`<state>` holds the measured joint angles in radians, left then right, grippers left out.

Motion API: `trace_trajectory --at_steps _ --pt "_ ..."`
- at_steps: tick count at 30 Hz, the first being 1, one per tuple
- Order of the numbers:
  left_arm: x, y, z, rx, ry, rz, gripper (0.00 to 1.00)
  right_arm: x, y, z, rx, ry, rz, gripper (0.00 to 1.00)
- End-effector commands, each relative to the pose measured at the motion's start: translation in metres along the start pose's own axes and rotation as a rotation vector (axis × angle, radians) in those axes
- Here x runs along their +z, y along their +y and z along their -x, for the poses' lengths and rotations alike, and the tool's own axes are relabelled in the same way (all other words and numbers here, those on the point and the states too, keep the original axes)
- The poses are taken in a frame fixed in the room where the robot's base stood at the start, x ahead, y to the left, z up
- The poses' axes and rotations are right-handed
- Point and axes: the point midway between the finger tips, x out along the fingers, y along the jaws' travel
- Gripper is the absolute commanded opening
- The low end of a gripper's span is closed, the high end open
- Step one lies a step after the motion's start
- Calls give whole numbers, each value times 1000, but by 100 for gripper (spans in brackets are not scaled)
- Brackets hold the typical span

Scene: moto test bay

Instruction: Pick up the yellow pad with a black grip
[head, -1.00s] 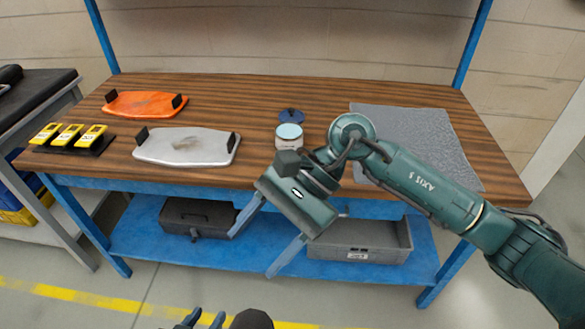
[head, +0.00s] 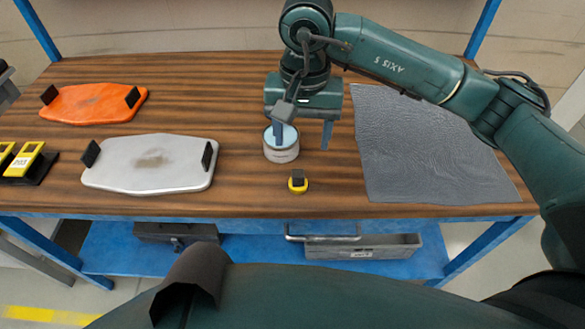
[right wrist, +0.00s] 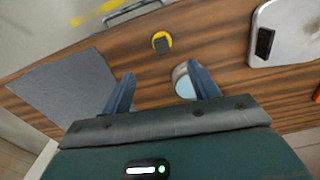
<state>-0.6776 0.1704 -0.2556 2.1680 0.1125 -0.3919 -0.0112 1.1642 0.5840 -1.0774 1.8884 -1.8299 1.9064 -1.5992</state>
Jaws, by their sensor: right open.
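The small round yellow pad (head: 298,191) lies on the wooden bench near its front edge, with its black grip (head: 298,178) standing up on top. In the right wrist view the pad (right wrist: 161,35) shows beyond the fingertips, roughly centred between them. My right gripper (head: 303,142) is open and empty, fingers pointing down, behind the pad in the head view and apart from it. Its left finger overlaps the pale-blue-topped tin (head: 281,150) in the picture; I cannot tell whether they touch. My left gripper is not in view.
A grey mat (head: 430,150) lies on the right of the bench (head: 240,80). A silver plate (head: 150,177) and an orange plate (head: 90,103), both with black grips, lie left. Yellow devices (head: 24,158) sit at far left. A grey bin (head: 365,247) stands on the lower shelf.

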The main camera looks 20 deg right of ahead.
Motion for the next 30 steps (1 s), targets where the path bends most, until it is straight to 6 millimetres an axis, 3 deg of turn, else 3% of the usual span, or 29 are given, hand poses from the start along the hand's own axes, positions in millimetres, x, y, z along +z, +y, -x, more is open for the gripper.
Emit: trace_trajectory --at_steps 3,9,16,24,30 --pt "1 1 2 0 -6 -2 36 2 1 -26 3 -8 0 60" --pt "1 1 2 0 -9 -6 36 1 0 -57 0 -6 0 60" --pt "0 2 3 -1 -12 -9 36 1 -2 -73 -1 -7 0 60" --pt "-3 1 5 -4 -15 -22 36 -1 -6 -112 -1 -7 0 60" --pt "-1 1 4 -4 -20 -24 36 -1 -5 -118 -1 -5 0 60"
